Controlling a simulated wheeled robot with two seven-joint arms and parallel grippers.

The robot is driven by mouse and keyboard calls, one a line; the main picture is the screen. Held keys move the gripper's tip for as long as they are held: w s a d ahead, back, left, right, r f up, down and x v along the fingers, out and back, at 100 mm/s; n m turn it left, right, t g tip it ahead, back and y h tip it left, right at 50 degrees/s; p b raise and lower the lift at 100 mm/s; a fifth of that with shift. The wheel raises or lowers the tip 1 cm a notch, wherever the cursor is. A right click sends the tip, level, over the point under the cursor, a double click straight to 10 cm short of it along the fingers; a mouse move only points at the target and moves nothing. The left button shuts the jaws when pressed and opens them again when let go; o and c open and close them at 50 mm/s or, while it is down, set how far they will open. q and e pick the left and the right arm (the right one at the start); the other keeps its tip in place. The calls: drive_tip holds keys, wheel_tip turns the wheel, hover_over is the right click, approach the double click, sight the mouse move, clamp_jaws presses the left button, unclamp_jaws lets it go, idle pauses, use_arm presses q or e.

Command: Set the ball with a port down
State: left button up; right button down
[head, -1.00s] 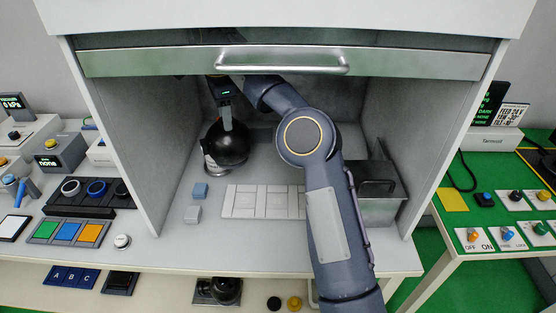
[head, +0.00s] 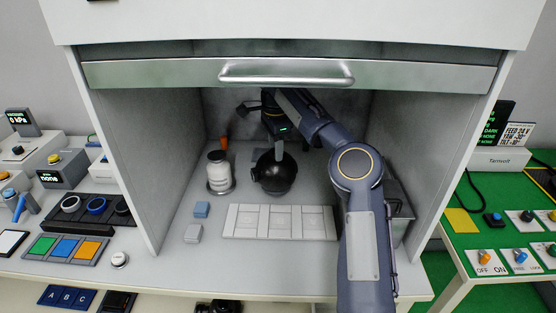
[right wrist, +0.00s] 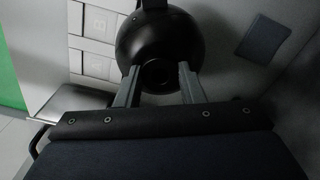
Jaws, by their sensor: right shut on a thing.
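The black ball with a port (head: 274,177) is inside the hood, just behind the row of pale tiles (head: 240,222). My right gripper (head: 279,152) reaches down from above and is shut on it. In the right wrist view the dark ball (right wrist: 160,38) sits at the fingertips of the gripper (right wrist: 157,78), with a round dark opening between the fingers. I cannot tell whether the ball touches the hood floor. My left gripper is not in view.
A white jar (head: 218,168) stands on a dark round base left of the ball. A metal bin (head: 401,205) is partly hidden behind my right arm. The hood's sash handle (head: 286,79) hangs above.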

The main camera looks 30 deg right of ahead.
drive_tip(key=f, duration=0.3)
drive_tip(key=shift+d+b, duration=0.35)
drive_tip(key=shift+d, duration=0.05)
drive_tip(key=shift+f, duration=0.45)
drive_tip(key=c, duration=0.9)
unclamp_jaws()
drive_tip(key=shift+f, duration=0.1)
drive_tip(key=shift+c, duration=0.2)
wheel_tip(320, 180, up, 12)
drive_tip(key=p, duration=0.5)
drive_tip(key=shift+a, duration=0.1)
